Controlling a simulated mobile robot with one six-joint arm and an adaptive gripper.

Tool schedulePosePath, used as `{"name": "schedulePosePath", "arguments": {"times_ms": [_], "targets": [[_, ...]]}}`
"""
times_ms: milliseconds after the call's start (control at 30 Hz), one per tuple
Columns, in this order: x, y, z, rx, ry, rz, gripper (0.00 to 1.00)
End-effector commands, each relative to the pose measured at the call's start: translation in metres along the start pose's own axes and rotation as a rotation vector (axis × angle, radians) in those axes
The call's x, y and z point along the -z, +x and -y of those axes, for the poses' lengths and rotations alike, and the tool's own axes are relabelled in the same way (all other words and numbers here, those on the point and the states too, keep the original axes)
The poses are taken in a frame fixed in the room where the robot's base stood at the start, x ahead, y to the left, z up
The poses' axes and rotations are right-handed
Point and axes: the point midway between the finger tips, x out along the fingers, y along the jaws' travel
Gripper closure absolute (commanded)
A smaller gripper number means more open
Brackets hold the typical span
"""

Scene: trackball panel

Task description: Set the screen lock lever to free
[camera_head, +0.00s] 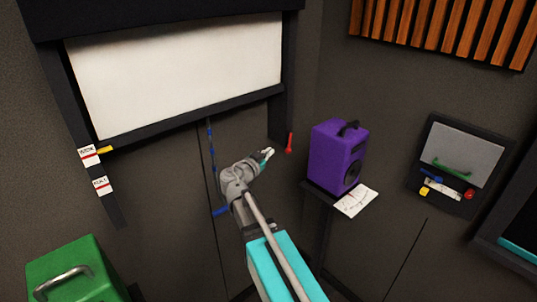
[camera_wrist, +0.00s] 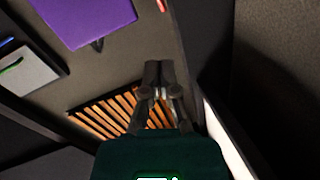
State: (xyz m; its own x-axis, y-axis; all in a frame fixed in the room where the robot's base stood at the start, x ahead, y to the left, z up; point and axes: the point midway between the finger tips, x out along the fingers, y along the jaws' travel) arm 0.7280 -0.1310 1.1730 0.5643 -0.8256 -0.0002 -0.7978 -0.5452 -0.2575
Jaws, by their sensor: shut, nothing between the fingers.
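A small red lever (camera_head: 289,143) sits beside the lower right end of the screen frame (camera_head: 287,110), its red knob end down. I cannot read any label at it, so its free and locked sides cannot be told. My gripper (camera_head: 270,151) is just left of the red lever and a little lower, apart from it in the picture. In the wrist view my gripper (camera_wrist: 158,72) has its fingers together with nothing between them.
The white screen (camera_head: 180,70) has a yellow pointer (camera_head: 104,149) by labels at left. A blue cord (camera_head: 211,150) hangs below. A purple speaker (camera_head: 335,157) stands on a shelf at right.

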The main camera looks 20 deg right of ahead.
Motion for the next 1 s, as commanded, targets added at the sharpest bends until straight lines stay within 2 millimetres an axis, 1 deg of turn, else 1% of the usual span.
{"name": "schedulePosePath", "arguments": {"times_ms": [33, 500, 533, 700, 1000], "targets": [[0.0, 0.009, 0.001, -0.002, 0.0, 0.0, 1.0], [0.0, 0.08, 0.001, -0.003, 0.0, -0.001, 1.0], [-0.007, 0.08, 0.0, -0.001, 0.0, 0.0, 1.0], [-0.019, 0.091, 0.0, -0.001, 0.0, 0.0, 1.0], [-0.028, 0.102, -0.001, -0.001, 0.0, 0.0, 1.0]]}}
